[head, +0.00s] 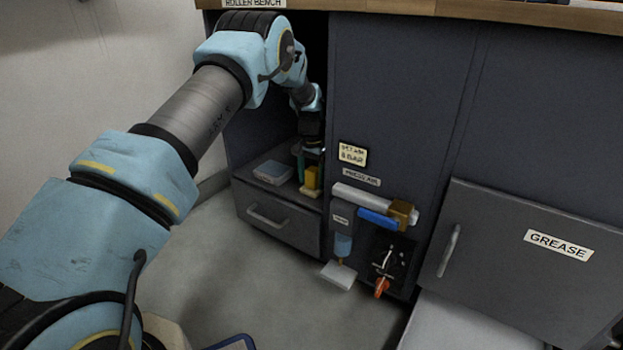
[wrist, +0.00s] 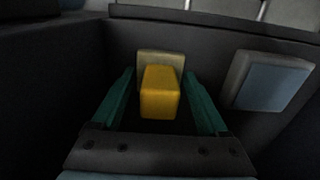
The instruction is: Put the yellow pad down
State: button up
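The yellow pad (head: 312,178) is a small upright block at the right side of the low open shelf in the cabinet. It stands on a pale beige base (head: 309,193). In the wrist view the yellow pad (wrist: 160,92) is between the two green fingers of my gripper (wrist: 159,86), with the beige base (wrist: 160,56) behind it. Dark gaps show on both sides of the pad, so my gripper is open around it. In the head view one green finger shows left of the pad, and the other is not clear.
A grey-blue pad on a pale base (head: 272,172) lies left on the same shelf (head: 250,165). Cabinet walls enclose the shelf closely. A drawer (head: 275,222) is below. A blue-handled valve (head: 378,217) and a grey door labelled GREASE (head: 530,260) are to the right.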

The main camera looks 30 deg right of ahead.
notch_tip(320, 180, up, 12)
jog(key=p, duration=0.3)
jog(key=shift+r, duration=0.15)
jog(key=shift+w+a+r, duration=0.1)
jog(key=shift+a, duration=0.1)
jog(key=s+a+r+n, duration=0.1)
jog(key=a+r+n, duration=0.25)
jog(key=a, duration=1.05)
jog(key=s+a+r+n, duration=0.25)
jog(key=a+r, duration=0.25)
jog(key=a, duration=0.8)
jog(key=s+a+n+t, duration=0.1)
jog(key=s+a+n, duration=0.4)
jog(key=s+a, duration=1.1)
jog(key=shift+a+r+t, duration=0.3)
jog(key=shift+a+r, duration=0.1)
jog(key=shift+a, duration=0.05)
